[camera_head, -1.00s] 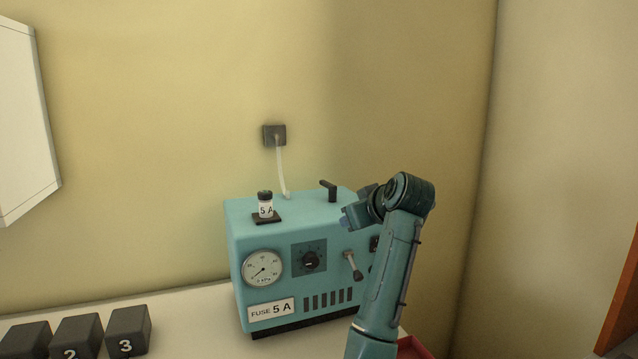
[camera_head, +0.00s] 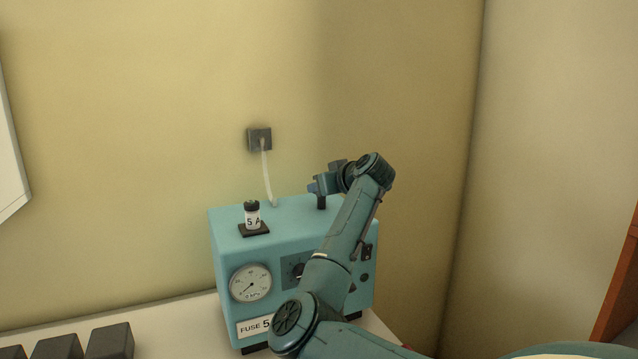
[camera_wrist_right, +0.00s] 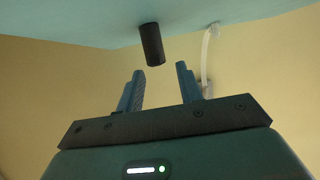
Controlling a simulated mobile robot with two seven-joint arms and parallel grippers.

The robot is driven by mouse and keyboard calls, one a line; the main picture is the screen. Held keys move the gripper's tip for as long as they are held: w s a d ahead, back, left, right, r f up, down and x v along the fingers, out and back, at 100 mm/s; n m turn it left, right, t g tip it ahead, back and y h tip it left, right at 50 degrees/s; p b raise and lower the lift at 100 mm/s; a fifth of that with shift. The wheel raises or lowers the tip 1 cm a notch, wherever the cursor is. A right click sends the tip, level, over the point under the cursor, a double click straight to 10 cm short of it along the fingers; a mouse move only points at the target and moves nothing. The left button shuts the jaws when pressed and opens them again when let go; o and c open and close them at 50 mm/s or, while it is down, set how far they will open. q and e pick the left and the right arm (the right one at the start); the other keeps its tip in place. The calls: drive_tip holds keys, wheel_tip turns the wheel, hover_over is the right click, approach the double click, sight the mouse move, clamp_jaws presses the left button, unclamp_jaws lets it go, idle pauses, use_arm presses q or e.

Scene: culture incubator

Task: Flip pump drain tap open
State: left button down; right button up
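The pump is a light-blue box (camera_head: 285,213) on the white bench. A black handle (camera_head: 321,202) stands on its top; I cannot tell whether this is the drain tap. In the head view my right gripper (camera_head: 316,186) is above the pump's top, beside that handle and partly covering it. In the right wrist view a black cylinder (camera_wrist_right: 151,45), seemingly the handle, lies just beyond and between the tips of my right gripper (camera_wrist_right: 160,72). The fingers are open and hold nothing. My left gripper is not in view.
A white cable (camera_head: 268,175) runs to a wall socket (camera_head: 260,139). Dark blocks (camera_head: 110,342) sit on the bench (camera_head: 180,318) at the left.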

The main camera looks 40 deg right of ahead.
drive_tip(key=shift+x, duration=1.3)
drive_tip(key=shift+c, duration=0.2)
clamp_jaws()
